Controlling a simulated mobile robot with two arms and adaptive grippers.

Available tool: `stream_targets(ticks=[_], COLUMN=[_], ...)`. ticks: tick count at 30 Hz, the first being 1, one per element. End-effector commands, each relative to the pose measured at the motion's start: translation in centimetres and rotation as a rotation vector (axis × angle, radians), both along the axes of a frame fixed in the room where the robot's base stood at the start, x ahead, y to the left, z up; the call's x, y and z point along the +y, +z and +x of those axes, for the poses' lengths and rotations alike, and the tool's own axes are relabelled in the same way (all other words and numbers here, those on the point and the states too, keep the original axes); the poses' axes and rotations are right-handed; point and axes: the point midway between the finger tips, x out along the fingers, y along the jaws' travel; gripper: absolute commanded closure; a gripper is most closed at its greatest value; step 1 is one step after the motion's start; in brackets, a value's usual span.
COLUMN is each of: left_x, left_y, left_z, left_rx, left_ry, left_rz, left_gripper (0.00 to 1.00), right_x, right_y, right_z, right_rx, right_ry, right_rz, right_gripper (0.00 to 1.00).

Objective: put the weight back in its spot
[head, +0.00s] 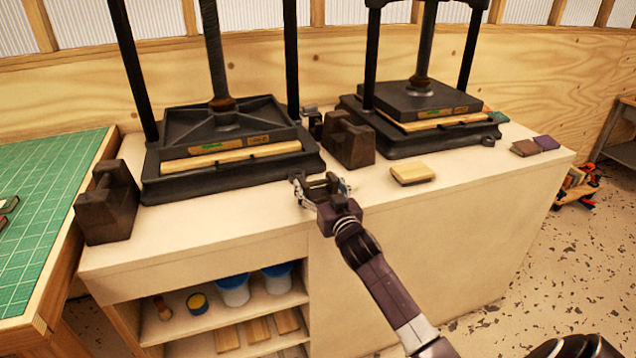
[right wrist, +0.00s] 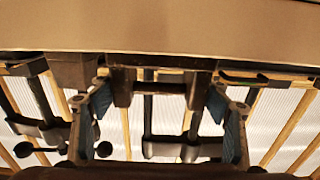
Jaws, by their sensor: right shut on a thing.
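Two dark brown block weights with handles stand on the cream bench. One weight (head: 107,205) is at its left end; the other weight (head: 350,143) is between the two black presses. My right gripper (head: 322,183) is above the bench's front part, in front of and a little left of the middle weight. It is shut on a small dark brown piece, seen between the pads in the right wrist view (right wrist: 160,76); its full shape is unclear. The middle weight is apart from the gripper. My left gripper is not in view.
The left press (head: 228,140) and right press (head: 425,103) stand along the back. A green cutting mat (head: 45,215) is at left. The bench's front right is clear.

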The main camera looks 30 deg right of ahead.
Motion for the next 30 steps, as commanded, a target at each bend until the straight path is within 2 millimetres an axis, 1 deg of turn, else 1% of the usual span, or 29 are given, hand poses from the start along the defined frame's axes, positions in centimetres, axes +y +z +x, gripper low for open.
stream_targets(ticks=[1, 2, 3, 7, 17, 20, 23, 26, 30], left_x=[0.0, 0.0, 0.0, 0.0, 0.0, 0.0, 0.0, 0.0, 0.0], left_y=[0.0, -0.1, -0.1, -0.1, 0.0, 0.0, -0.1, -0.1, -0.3], left_z=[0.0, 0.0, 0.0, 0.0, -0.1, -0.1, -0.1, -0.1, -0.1], left_rx=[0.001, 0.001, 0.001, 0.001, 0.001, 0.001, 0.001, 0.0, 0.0], left_ry=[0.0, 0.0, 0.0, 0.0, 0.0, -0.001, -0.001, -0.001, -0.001], left_rz=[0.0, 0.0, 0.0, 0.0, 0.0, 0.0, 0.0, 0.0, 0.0], left_gripper=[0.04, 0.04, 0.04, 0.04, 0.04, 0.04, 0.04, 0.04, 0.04], right_x=[0.0, 0.0, 0.0, 0.0, 0.0, 0.1, 0.4, 0.8, 1.3], right_y=[0.6, 0.5, -0.2, -0.2, 0.0, -0.1, -0.2, -0.1, -0.2], right_z=[0.1, 0.1, 0.0, 0.0, 0.0, -0.5, -1.5, -3.1, -5.7], right_rx=[-0.014, -0.014, 0.0, 0.001, 0.0, 0.002, 0.003, 0.001, 0.003], right_ry=[0.002, 0.002, 0.0, 0.0, 0.0, 0.0, 0.0, 0.0, -0.001], right_rz=[-0.003, -0.003, 0.001, 0.001, 0.0, 0.0, 0.002, 0.002, 0.001], right_gripper=[0.88, 0.88, 0.27, 0.13, 0.12, 0.12, 0.12, 0.12, 0.12])
